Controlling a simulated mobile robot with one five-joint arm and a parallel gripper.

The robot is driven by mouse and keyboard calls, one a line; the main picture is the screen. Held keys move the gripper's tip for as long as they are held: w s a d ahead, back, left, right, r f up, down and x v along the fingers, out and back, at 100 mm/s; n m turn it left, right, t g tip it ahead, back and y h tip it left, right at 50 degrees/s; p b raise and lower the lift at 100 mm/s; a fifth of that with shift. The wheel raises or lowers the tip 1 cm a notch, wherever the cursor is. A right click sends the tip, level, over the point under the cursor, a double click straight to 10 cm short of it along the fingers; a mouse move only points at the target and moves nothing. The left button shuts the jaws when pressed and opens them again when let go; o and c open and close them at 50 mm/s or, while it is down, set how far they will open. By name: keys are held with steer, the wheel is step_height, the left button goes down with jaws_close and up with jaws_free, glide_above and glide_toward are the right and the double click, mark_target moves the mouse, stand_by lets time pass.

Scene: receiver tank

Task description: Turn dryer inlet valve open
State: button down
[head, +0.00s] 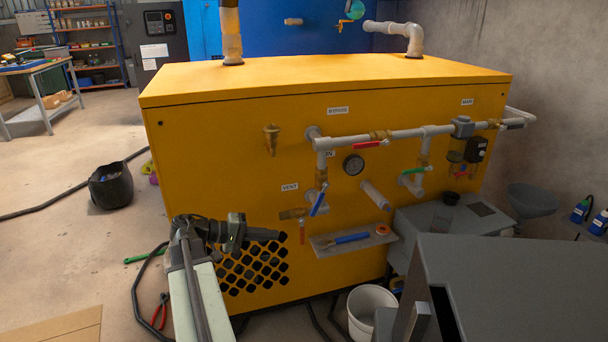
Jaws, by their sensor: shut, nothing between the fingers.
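The yellow dryer cabinet (220,140) stands in front of me with grey pipes on its face. Below a label partly hidden by a pipe and reading "IN" (330,154), a valve with a blue lever (318,204) sits on the left vertical pipe. The lever is tilted, its lower end toward the left, roughly along the pipe. My gripper (280,236) is at the lower left, in front of the vent grille, pointing right. It is shut and empty, apart from the blue lever, to its left and lower.
Red levers show at the bypass (370,144) and vent (302,232), and a green lever (413,170) on the right pipe. A small shelf (375,238) holding a blue-handled tool juts out below. A white bucket (373,305) stands on the floor. A gauge (353,165) sits between the pipes.

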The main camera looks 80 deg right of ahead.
step_height(320, 180, up, 14)
steer(key=w+r+t+p, duration=0.1)
steer(key=w+p, duration=0.1)
steer(key=p, duration=1.1)
steer(key=b, duration=0.5)
glide_toward(320, 200)
steer(key=shift+n+y, duration=0.3)
steer(key=shift+n, duration=0.1)
steer(key=s+f, duration=0.1)
steer(key=d+f, duration=0.1)
steer(key=s+d+f, duration=0.1)
steer(key=f, duration=0.1)
steer(key=shift+s+f, duration=0.1)
steer(key=shift+s, duration=0.2)
steer(key=shift+b+x, duration=0.3)
steer(key=shift+x, duration=0.45)
steer(key=shift+s, duration=0.1)
